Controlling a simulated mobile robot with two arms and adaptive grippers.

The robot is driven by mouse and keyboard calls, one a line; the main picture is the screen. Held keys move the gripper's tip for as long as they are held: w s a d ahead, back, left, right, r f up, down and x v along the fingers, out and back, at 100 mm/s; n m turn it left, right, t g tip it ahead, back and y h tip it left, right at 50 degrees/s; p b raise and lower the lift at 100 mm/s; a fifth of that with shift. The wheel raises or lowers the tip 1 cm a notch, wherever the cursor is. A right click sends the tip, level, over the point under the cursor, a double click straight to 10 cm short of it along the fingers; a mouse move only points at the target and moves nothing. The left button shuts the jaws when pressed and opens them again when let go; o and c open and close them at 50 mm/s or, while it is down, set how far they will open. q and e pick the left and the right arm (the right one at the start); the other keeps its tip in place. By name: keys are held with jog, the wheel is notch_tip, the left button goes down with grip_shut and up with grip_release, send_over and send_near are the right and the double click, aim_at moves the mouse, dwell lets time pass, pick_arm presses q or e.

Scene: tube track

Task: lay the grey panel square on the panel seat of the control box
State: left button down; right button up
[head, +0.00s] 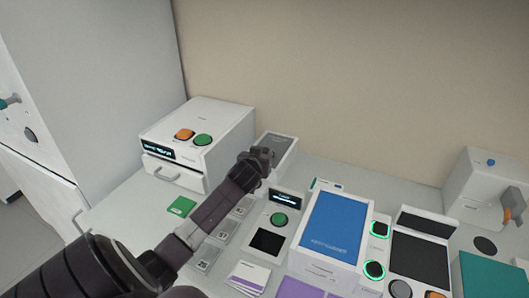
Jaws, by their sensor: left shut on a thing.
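My left gripper (262,158) is shut at the near end of a grey panel (281,143). The panel looks flat and lies over the top of a narrow white box (286,166) at the back of the counter. The gripper and wrist cover the near left part of panel and box. I cannot tell whether the panel rests fully on the box or is held just above it. Which unit is the control box is not clear from this view. My right gripper is not in view.
A white drawer unit (218,134) with orange and green buttons stands left. In front are a small console (268,221), a blue-topped box (335,228) and a dark-screened device (420,257). A lever box (484,180) stands far right. Cards lie under my left arm.

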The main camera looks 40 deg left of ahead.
pick_arm(q)
jog(key=c, duration=1.7)
grip_release()
jog(key=shift+w, duration=0.1)
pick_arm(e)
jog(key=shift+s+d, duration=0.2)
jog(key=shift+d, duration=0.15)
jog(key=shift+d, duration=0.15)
pick_arm(q)
jog(key=b+v, duration=0.1)
jog(key=v, duration=1.1)
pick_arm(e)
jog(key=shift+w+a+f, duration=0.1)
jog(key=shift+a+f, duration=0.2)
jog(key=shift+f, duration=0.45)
